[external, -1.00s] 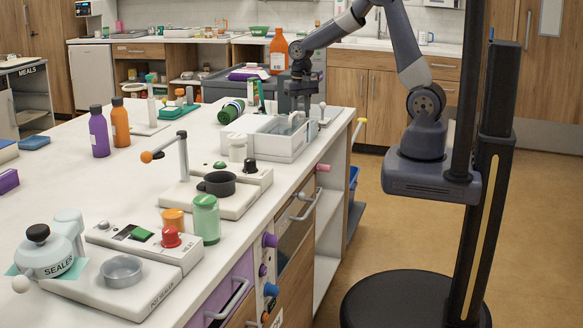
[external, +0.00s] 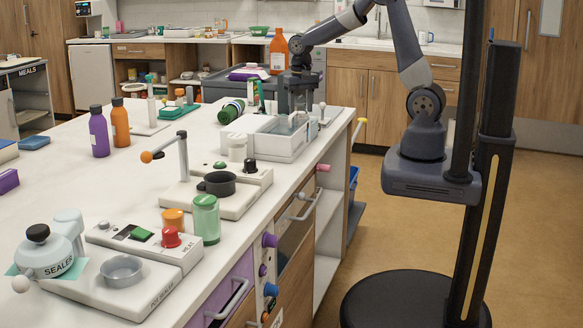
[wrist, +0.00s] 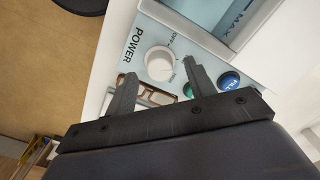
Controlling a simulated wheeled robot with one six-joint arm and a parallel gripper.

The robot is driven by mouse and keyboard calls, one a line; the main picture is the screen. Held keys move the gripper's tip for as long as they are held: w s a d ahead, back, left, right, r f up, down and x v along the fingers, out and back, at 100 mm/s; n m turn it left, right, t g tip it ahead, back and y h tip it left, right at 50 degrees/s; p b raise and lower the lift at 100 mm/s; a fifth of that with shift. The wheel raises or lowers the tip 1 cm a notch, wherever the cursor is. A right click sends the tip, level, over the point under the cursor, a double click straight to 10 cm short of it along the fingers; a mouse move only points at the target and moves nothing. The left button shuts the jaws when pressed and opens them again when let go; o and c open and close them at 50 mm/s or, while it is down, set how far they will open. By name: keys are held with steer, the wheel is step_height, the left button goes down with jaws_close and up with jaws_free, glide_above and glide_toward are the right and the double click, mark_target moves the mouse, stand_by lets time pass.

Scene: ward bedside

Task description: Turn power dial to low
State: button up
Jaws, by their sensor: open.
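The power dial (wrist: 159,63) is a white round knob in the wrist view, on a pale blue panel (wrist: 188,48) marked POWER and OFF. Another marking beside the knob is too small to read. My gripper (wrist: 158,74) is open, with one dark finger on each side of the knob's lower edge. I cannot tell whether the fingers touch it. In the external view my gripper (external: 298,108) points down at the white bath unit (external: 262,150) on the counter. The dial is hidden there.
A blue FILL button (wrist: 229,81) and a green button (wrist: 188,90) sit close to the right finger. A clear-walled basin marked MAX (wrist: 215,15) borders the panel. A green bottle (external: 231,111) lies behind the unit, and an orange bottle (external: 278,52) stands further back.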

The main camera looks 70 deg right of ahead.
mark_target(301, 112)
step_height(301, 112, up, 9)
stand_by(0.3)
step_height(301, 112, down, 11)
steer(key=shift+r, duration=0.15)
stand_by(0.5)
stand_by(0.5)
